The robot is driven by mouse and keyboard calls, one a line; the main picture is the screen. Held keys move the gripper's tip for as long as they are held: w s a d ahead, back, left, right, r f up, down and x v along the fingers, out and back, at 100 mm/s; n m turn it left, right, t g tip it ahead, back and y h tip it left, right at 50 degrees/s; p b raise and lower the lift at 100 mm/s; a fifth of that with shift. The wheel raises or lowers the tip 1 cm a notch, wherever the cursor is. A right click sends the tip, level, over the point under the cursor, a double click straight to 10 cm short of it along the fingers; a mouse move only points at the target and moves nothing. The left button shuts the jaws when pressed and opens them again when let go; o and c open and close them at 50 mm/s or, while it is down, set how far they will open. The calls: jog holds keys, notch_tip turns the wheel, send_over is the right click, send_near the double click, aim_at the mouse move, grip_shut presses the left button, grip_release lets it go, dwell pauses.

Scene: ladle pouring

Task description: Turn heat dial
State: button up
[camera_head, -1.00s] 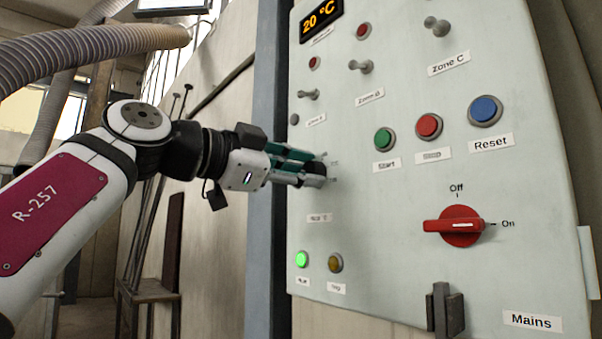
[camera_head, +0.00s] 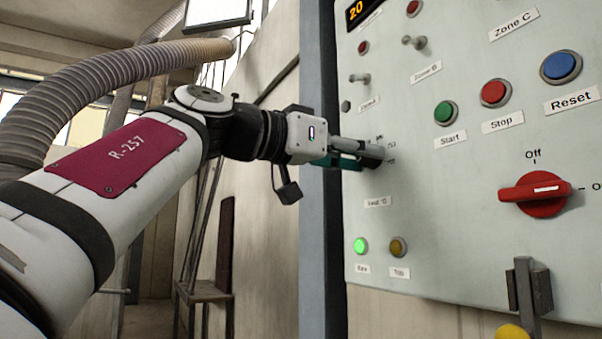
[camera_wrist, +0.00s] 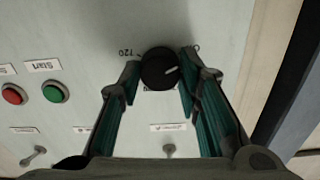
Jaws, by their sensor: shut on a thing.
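The heat dial (camera_wrist: 160,69) is a round black knob with a white pointer line, on the pale control panel (camera_head: 440,230). In the head view my gripper (camera_head: 376,156) reaches the panel's left part from the left and is shut on the dial, which is mostly hidden there by the fingers. A label (camera_head: 378,202) sits below the dial. The display (camera_head: 362,10) at the top reads 20, cut off by the frame edge.
Green (camera_head: 446,112), red (camera_head: 494,93) and blue (camera_head: 561,67) buttons lie right of my gripper. A lit green lamp (camera_head: 361,246) and an amber lamp (camera_head: 398,247) are below. Toggle switches (camera_head: 414,42) are above.

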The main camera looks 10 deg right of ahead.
jog(key=shift+n, duration=0.5)
jog(key=o, duration=1.1)
jog(key=shift+o, duration=0.2)
jog(key=shift+a, duration=0.1)
jog(key=v, duration=1.2)
